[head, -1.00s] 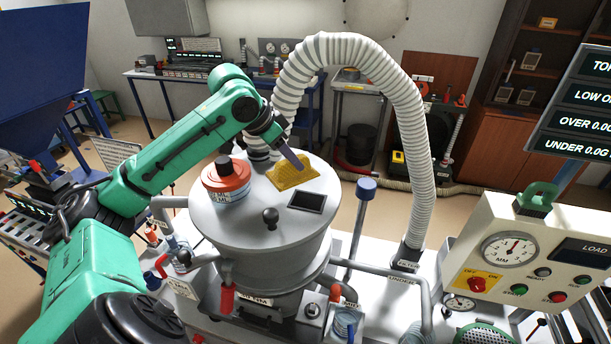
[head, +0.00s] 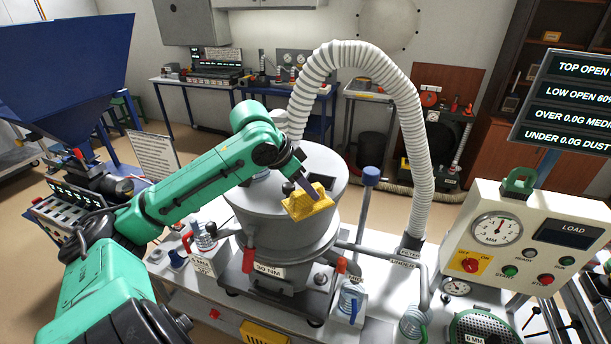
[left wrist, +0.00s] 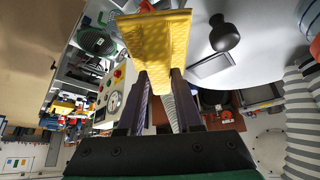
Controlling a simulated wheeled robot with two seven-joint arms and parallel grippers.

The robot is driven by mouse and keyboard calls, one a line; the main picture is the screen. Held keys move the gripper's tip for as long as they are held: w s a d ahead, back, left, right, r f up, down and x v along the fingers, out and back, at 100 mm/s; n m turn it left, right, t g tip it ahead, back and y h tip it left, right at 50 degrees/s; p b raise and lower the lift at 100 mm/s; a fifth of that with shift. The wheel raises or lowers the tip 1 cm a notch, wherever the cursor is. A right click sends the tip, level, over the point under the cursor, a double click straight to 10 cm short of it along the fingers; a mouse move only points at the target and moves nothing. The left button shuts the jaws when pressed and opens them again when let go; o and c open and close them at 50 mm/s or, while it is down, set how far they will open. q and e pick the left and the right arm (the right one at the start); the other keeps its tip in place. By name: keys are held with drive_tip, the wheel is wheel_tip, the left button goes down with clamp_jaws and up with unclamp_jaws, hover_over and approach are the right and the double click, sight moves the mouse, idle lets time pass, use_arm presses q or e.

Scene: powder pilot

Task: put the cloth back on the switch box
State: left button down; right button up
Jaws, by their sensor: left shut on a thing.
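The yellow cloth (head: 312,205) hangs from my left gripper (head: 303,188), which is shut on it. In the head view it shows in front of the right part of the grey drum's lid (head: 325,160). In the left wrist view the cloth (left wrist: 158,45) reaches out beyond the two dark fingertips (left wrist: 160,78). The pale switch box (head: 545,264), with a dial, a red off/on knob and push buttons, stands to the right, clearly apart from the cloth. My right gripper is not in view.
A ribbed white hose (head: 402,100) arches between the drum and the switch box. A blue-capped post (head: 370,176) stands right of the drum. A dark sign (head: 580,105) hangs above the box. A black lid knob (left wrist: 224,34) shows beside the cloth in the wrist view.

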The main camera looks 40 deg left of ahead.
use_arm(q)
drive_tip(key=s+d+f+n, duration=0.1)
drive_tip(key=s+d+f, duration=0.3)
drive_tip(key=f, duration=0.6)
drive_tip(key=s+d+f+n+y, duration=0.1)
drive_tip(key=s+d+f, duration=0.3)
drive_tip(key=d+f, duration=0.4)
drive_tip(key=s+d+f+n, duration=0.2)
drive_tip(key=s+d+f, duration=0.3)
drive_tip(key=f, duration=0.7)
drive_tip(key=shift+d+f+t+y, duration=0.3)
drive_tip(key=shift+d+f+y, duration=0.1)
drive_tip(key=shift+d, duration=0.15)
drive_tip(key=shift+a, duration=0.1)
